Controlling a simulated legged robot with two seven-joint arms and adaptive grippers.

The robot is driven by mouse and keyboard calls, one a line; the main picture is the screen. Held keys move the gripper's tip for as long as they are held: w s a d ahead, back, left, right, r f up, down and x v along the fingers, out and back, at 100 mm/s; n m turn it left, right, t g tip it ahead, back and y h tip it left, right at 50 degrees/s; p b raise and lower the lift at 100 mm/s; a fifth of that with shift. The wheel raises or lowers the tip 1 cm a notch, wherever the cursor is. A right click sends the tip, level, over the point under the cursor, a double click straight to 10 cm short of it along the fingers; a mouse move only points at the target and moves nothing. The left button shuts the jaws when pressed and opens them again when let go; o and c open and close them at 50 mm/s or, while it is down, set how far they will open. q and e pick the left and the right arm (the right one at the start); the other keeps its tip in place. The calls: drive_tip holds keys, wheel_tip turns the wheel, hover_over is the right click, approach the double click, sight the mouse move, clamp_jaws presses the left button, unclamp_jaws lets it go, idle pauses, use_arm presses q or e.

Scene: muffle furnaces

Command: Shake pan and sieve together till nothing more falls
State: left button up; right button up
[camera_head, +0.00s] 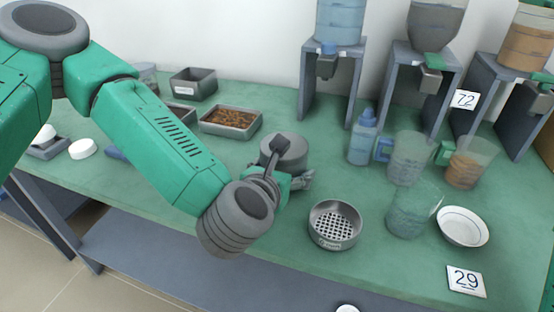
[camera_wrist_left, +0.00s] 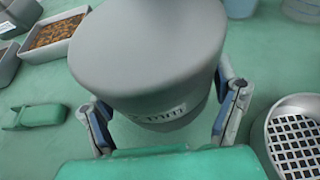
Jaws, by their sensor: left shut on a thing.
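A grey round vessel with a smooth closed top (camera_head: 284,150) is between the fingers of my left gripper (camera_head: 292,181). In the left wrist view the vessel (camera_wrist_left: 150,60) fills the middle, with a white label ending in "mm". The two fingers (camera_wrist_left: 165,115) press on its opposite sides. Its lower part is hidden, so I cannot tell whether a pan is joined under it or whether it touches the bench. A separate round metal sieve (camera_head: 335,225) with a coarse square mesh and a label lies on the bench to the right, apart from the gripper. My right gripper is not in view.
On the green bench, a tray of brown pieces (camera_head: 230,122) lies behind left. A blue bottle (camera_head: 363,138), clear beakers (camera_head: 409,160) and a white bowl (camera_head: 463,227) stand right. Dispensers on grey stands (camera_head: 335,75) line the back. A "29" card (camera_head: 466,280) lies front right.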

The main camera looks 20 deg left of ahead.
use_arm(q)
drive_tip(key=shift+d+r, duration=0.1)
drive_tip(key=shift+d, duration=0.15)
drive_tip(key=shift+a, duration=1.4)
drive_tip(key=shift+d, duration=1.2)
drive_tip(key=shift+a, duration=0.95)
drive_tip(key=shift+d, duration=1.05)
drive_tip(key=shift+d+p, duration=0.1)
drive_tip(key=shift+p, duration=0.25)
